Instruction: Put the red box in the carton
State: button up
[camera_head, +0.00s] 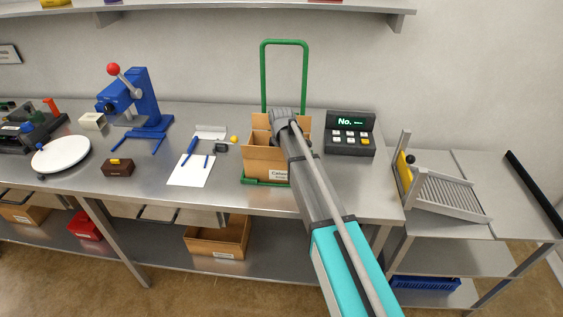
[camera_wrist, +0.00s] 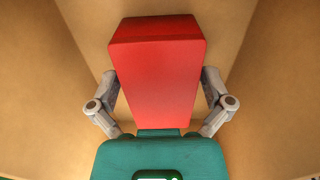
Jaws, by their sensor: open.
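The brown cardboard carton (camera_head: 262,165) stands open on the workbench, on a green stand with a tall hoop behind it. My gripper (camera_head: 283,118) points down into the carton's top. In the wrist view the red box (camera_wrist: 157,75) lies between the fingers of my gripper (camera_wrist: 160,88), with the carton's tan walls (camera_wrist: 268,95) around it. The fingers are spread on either side of the box. Whether they touch it, and whether the box rests on the carton's floor, I cannot tell. The red box is hidden in the head view.
A dark console with a green display (camera_head: 350,133) stands close to the right of the carton. A white sheet with blue tools (camera_head: 190,172) lies to the left. Farther left are a blue press (camera_head: 146,105) and a white round plate (camera_head: 61,154). A slatted rack (camera_head: 447,192) stands at right.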

jog(key=shift+r, duration=0.2)
notch_tip(320, 180, up, 12)
jog(key=p, duration=1.2)
dwell(0.7)
